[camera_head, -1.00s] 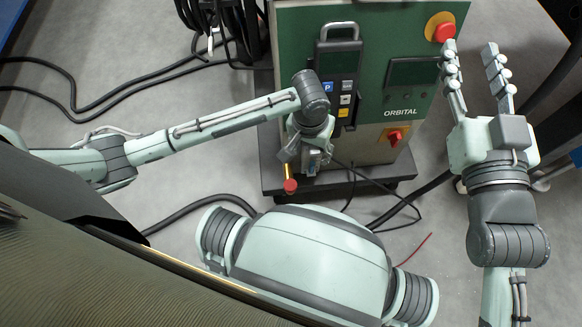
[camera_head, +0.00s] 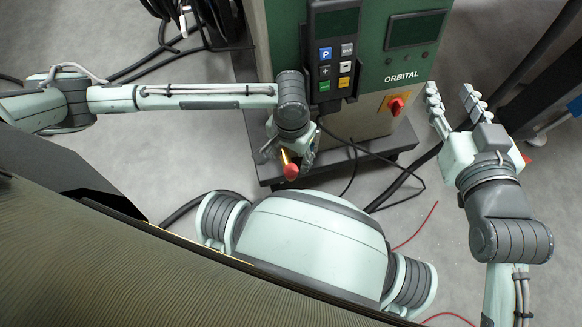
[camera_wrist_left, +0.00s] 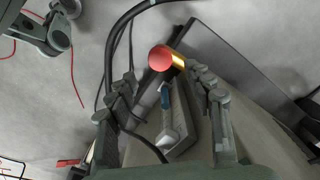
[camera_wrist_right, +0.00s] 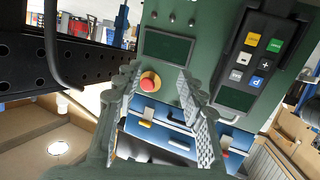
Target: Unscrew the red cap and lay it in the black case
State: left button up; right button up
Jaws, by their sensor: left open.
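The red cap (camera_head: 291,171) is a small round end on a gold tube (camera_head: 285,157) low in front of the green cabinet. My left gripper (camera_head: 290,160) is open and pointing down at it. In the left wrist view the red cap (camera_wrist_left: 161,58) and gold tube (camera_wrist_left: 179,62) show at the tips of the two spread fingers; I cannot tell if they touch. My right gripper (camera_head: 452,97) is open and empty, right of the cabinet. Its spread fingers also show in the right wrist view (camera_wrist_right: 157,78). I cannot make out the black case in any view.
The green ORBITAL cabinet (camera_head: 375,70) carries a keypad (camera_head: 336,70) and a red switch (camera_head: 396,105), on a dark base plate (camera_head: 380,157). A red round button (camera_wrist_right: 149,82) shows in the right wrist view. Black cables (camera_head: 405,185) and a thin red wire (camera_head: 418,228) lie on the floor.

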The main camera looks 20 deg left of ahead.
aim_at(291, 166)
pick_arm(q)
jog(key=shift+f+b, duration=0.9)
jog(key=shift+b, duration=0.1)
notch_tip(291, 166, down, 3)
jog(key=b, duration=0.3)
jog(key=shift+b, duration=0.3)
notch_tip(291, 166, down, 2)
jog(key=shift+f, duration=0.55)
pick_arm(e)
jog(key=s+a+r+t+y, duration=0.1)
jog(key=s+r+t+y, duration=0.1)
jog(key=r+t, duration=0.3)
jog(key=s+a+r+t+y, duration=0.2)
jog(key=r+t, duration=0.4)
jog(key=r, duration=0.7)
jog(key=shift+s+y, duration=0.15)
jog(key=shift+y, duration=0.15)
jog(key=shift+a, duration=0.1)
pick_arm(q)
grip_shut()
pick_arm(e)
jog(key=shift+r, duration=0.15)
